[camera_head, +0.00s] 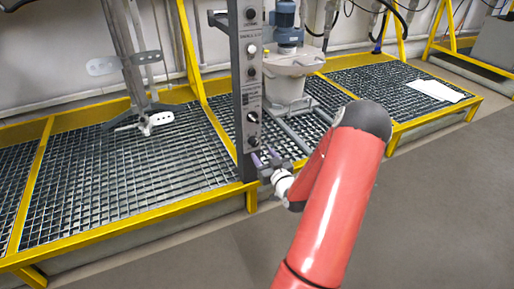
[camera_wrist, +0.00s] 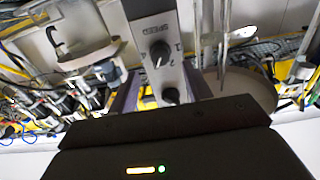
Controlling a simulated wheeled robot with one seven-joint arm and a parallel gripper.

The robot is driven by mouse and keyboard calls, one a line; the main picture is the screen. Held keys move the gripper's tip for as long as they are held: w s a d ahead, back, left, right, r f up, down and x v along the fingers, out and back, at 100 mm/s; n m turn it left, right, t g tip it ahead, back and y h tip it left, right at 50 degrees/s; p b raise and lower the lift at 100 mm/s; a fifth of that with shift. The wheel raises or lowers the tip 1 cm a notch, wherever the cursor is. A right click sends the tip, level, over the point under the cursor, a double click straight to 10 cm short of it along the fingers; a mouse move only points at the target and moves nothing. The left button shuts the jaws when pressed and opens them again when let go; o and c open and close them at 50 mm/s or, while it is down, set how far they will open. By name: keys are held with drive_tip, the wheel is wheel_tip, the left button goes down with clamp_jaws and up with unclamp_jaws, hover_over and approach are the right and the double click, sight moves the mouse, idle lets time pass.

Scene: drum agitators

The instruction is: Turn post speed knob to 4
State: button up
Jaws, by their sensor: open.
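The grey control post (camera_head: 246,90) stands upright at the platform's front edge, with several dark knobs and buttons on its face. In the wrist view the speed knob (camera_wrist: 160,53) is a dark knob on a light panel with a SPEED label and small numbers around it. Its exact setting is too small to read. Another dark knob (camera_wrist: 170,95) is nearer, between the fingers in the picture. My gripper (camera_head: 264,157) is open, with purple fingers, near the lower part of the post. The wrist view shows the gripper's fingers (camera_wrist: 160,93) on both sides of the panel; contact cannot be told.
A yellow-edged grating platform (camera_head: 120,185) runs behind and beside the post. A grey drum (camera_head: 290,85) with a blue motor (camera_head: 286,22) stands just right of the post. A metal agitator stand (camera_head: 132,60) is at the left. The grey floor at the right is clear.

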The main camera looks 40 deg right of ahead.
sight(255, 145)
drive_tip(key=x, duration=0.5)
drive_tip(key=shift+w, duration=0.4)
drive_tip(key=c, duration=1)
drive_tip(key=shift+o, duration=0.2)
drive_tip(key=shift+m, duration=0.3)
drive_tip(key=m+b, duration=0.1)
drive_tip(key=m, duration=0.3)
drive_tip(key=shift+m, duration=0.4)
drive_tip(key=m, duration=0.6)
drive_tip(key=shift+p, duration=0.3)
drive_tip(key=shift+m, duration=0.4)
